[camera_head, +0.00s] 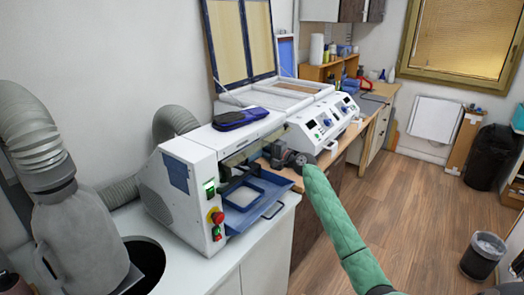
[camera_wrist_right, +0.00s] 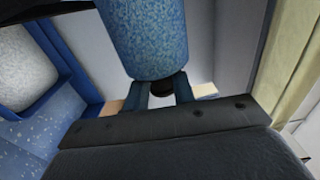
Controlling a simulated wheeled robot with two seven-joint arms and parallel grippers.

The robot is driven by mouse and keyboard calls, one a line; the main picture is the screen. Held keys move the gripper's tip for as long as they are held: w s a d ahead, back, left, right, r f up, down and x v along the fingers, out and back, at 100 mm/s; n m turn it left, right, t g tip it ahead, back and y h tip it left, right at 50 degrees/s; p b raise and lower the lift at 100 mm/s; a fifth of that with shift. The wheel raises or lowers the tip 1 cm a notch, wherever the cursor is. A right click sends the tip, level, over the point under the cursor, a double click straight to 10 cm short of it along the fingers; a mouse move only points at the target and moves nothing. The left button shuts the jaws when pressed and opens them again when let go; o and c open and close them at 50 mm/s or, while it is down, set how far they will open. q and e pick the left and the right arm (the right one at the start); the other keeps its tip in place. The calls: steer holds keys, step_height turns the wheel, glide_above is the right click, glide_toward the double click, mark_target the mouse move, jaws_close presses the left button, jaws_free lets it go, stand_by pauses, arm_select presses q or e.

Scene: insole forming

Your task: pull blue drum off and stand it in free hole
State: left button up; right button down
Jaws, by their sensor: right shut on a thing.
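The blue drum (camera_wrist_right: 145,38), a speckled blue cylinder, fills the top middle of the right wrist view. My right gripper (camera_wrist_right: 162,92) is shut at its near end, with a small dark round part (camera_wrist_right: 162,88) between the fingers. In the head view my right gripper (camera_head: 272,156) reaches into the open front of the white machine (camera_head: 180,190); I cannot make out the drum there. My left gripper is not in view.
A blue tray (camera_head: 268,208) juts from the machine's front below my right gripper. A grey hose with a wide nozzle (camera_head: 80,240) stands at left by a dark round opening (camera_head: 150,262) in the white counter (camera_head: 190,272). The floor (camera_head: 420,215) at right is mostly clear.

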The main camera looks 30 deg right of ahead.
steer(key=shift+w+d+f+b, duration=0.1)
steer(key=shift+w+d+b, duration=0.1)
steer(key=shift+d+b, duration=0.35)
steer(key=shift+w+d+b, duration=0.3)
steer(key=shift+d+b, duration=0.2)
steer(key=shift+d, duration=0.2)
steer(key=shift+w+d+b, duration=0.25)
steer(key=shift+d+b, duration=0.25)
steer(key=shift+d, duration=0.15)
steer(key=shift+w+d+b, duration=0.3)
steer(key=shift+d+b, duration=0.2)
steer(key=shift+d, duration=0.2)
steer(key=shift+s, duration=0.1)
steer(key=b+v, duration=0.1)
steer(key=v, duration=1.4)
steer(key=shift+b, duration=0.4)
stand_by(0.6)
